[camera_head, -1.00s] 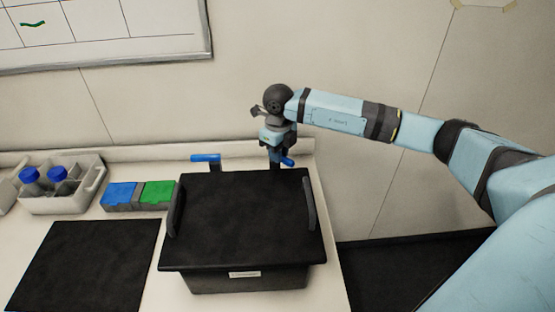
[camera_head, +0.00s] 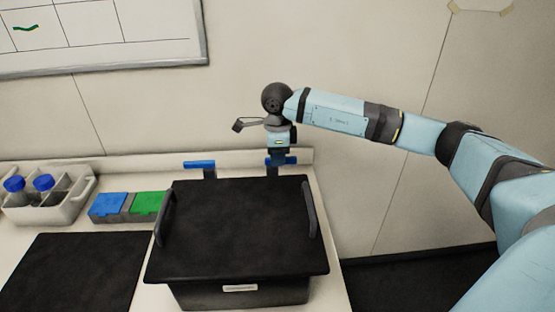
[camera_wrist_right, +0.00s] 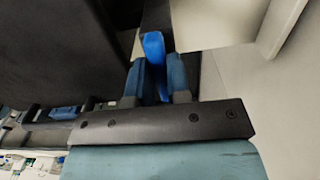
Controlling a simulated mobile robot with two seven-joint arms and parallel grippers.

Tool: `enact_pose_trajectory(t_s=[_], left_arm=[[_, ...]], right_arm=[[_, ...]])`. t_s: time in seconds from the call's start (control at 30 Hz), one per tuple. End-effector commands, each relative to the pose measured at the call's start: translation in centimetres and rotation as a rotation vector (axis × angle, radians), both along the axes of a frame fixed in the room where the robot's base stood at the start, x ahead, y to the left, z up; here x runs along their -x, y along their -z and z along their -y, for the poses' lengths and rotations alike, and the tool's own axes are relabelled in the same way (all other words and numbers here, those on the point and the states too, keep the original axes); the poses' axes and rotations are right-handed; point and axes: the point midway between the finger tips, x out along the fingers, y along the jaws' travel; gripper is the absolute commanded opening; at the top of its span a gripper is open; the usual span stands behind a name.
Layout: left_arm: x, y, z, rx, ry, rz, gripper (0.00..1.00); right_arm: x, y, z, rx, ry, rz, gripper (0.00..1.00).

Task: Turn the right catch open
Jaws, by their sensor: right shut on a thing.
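The black lidded box (camera_head: 240,225) stands on the counter with two blue-handled catches behind its back edge. The right catch (camera_head: 291,160) has its blue handle lying roughly crosswise. My right gripper (camera_head: 277,160) points down over it with its fingers around the handle. The right wrist view shows the blue handle (camera_wrist_right: 154,55) between the two fingers (camera_wrist_right: 158,82), which are shut on it. The left catch (camera_head: 199,164) has its blue handle crosswise on a dark post. The fingers hide part of the right catch. My left gripper is out of view.
A blue block (camera_head: 108,205) and a green block (camera_head: 148,203) sit left of the box. A bottle rack (camera_head: 75,205) stands farther left, and a black mat (camera_head: 70,270) lies in front. The wall is close behind the catches.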

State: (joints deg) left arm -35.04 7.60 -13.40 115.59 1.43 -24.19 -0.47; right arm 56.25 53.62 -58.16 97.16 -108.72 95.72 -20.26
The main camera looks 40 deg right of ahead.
Motion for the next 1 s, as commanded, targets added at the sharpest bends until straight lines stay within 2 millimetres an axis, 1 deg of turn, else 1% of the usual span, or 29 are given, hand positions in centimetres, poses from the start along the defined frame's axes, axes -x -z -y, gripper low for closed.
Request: enact_pose_trajectory(t_s=[0.2, 0.57, 0.6, 0.67, 0.7, 1.0], left_arm=[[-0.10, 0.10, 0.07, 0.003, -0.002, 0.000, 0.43], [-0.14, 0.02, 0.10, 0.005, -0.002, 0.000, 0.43], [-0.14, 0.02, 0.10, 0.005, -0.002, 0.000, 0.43], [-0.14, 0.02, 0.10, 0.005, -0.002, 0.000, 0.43], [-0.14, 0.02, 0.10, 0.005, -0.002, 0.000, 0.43], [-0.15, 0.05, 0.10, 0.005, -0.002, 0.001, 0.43]], right_arm=[[-0.09, -0.08, 0.02, -0.001, -0.032, 0.003, 0.00], [-0.09, -0.10, 0.01, -0.001, -0.037, 0.003, 0.00], [-0.09, -0.10, 0.01, -0.001, -0.036, 0.003, 0.19], [-0.09, -0.10, 0.01, -0.001, -0.036, 0.003, 0.33], [-0.09, -0.09, 0.01, -0.001, -0.036, 0.003, 0.42], [-0.07, -0.13, 0.01, 0.000, -0.035, 0.001, 0.43]])
